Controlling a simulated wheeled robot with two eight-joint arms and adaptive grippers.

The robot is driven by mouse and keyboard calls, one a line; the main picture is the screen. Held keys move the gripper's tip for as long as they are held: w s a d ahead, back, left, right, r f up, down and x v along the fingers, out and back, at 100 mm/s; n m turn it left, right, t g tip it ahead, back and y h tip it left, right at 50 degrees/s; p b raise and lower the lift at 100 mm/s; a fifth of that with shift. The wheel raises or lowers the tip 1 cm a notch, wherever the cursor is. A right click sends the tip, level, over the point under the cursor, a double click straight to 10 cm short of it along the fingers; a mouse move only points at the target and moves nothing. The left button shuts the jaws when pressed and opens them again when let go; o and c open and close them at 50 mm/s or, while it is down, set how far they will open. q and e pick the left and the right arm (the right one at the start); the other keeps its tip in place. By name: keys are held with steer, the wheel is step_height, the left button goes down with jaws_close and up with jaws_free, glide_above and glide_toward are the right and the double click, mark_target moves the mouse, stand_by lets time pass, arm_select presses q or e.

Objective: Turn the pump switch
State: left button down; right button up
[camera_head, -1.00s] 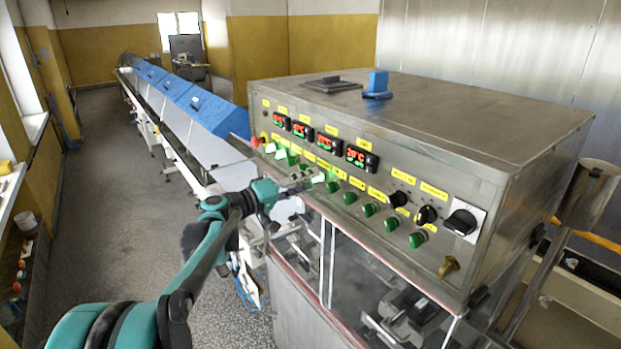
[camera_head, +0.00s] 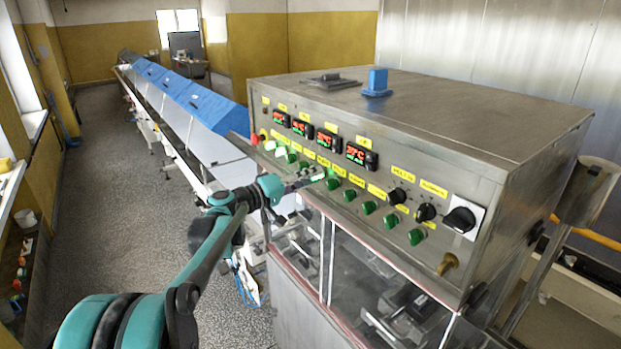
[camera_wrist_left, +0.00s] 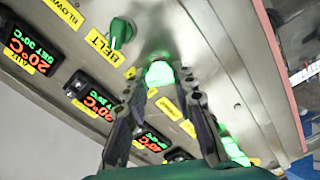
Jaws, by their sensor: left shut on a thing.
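The control panel (camera_head: 460,185) has a row of green rotary switches. In the left wrist view a lit green switch (camera_wrist_left: 160,73) sits between the fingertips of my left gripper (camera_wrist_left: 160,87), which is shut on it. In the head view my left gripper (camera_head: 312,181) reaches the row from the left, and green light shows at its tip. An unlit green switch (camera_wrist_left: 122,34) beside the "BELT" label (camera_wrist_left: 103,46) is clear of the fingers. The label of the held switch is partly hidden, so I cannot read it. My right gripper is not in view.
Several temperature displays (camera_head: 356,153) sit above the switches. Black knobs (camera_head: 426,213) and a large black rotary switch (camera_head: 461,220) are to the right. Another lit green switch (camera_wrist_left: 236,151) is beyond the right finger. A blue block (camera_head: 377,82) stands on the cabinet top.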

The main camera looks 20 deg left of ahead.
arm_select(q)
steer(key=n+b, duration=0.1)
steer(key=n, duration=1)
steer(key=shift+b, duration=0.35)
steer(key=shift+n, duration=0.4)
steer(key=c, duration=1.2)
jaws_free()
steer(key=v, duration=1.2)
steer(key=shift+f, duration=0.1)
